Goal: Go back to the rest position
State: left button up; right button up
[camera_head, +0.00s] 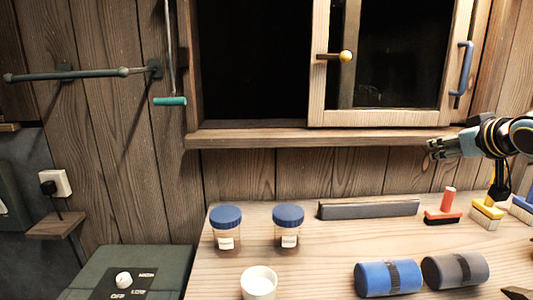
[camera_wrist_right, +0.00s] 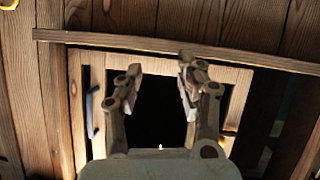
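My right gripper (camera_head: 431,149) comes in from the right in the head view, in front of the window sill's right end and above the table. In the right wrist view my right gripper (camera_wrist_right: 157,72) has its two fingers spread apart with nothing between them. Beyond the fingers there is the wooden window frame (camera_wrist_right: 75,110) with its dark opening. My left gripper is not in view.
The sliding window (camera_head: 317,60) has a yellow knob (camera_head: 345,56) and a blue handle (camera_head: 461,75). The table (camera_head: 330,240) holds two blue-lidded jars (camera_head: 226,228), a white cup (camera_head: 258,283), blue (camera_head: 375,279) and grey (camera_head: 440,271) cylinders, a grey bar (camera_head: 368,209) and coloured-handled blocks (camera_head: 443,214).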

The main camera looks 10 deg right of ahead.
jog(key=s+a+f+n+g+y, duration=0.1)
jog(key=s+a+f+g, duration=0.2)
jog(key=s+a+f, duration=0.65)
jog(key=s+a+f+g, duration=0.35)
jog(key=s+a, duration=0.25)
jog(key=s, duration=0.6)
jog(key=s+a+f+g, duration=0.2)
jog(key=s+a+f, duration=0.3)
jog(key=s, duration=0.7)
notch_tip(320, 180, down, 33)
jog(key=s+d+g+b, duration=0.2)
jog(key=s+b, duration=0.1)
jog(key=b, duration=0.4)
jog(key=s+d+f+g+b, duration=0.1)
jog(key=s+f+b, duration=0.5)
jog(key=s+f, duration=1.2)
notch_tip(320, 180, down, 4)
jog(key=shift+s+d+f+y, duration=0.15)
jog(key=shift+f+y, duration=0.05)
jog(key=shift+y, duration=0.2)
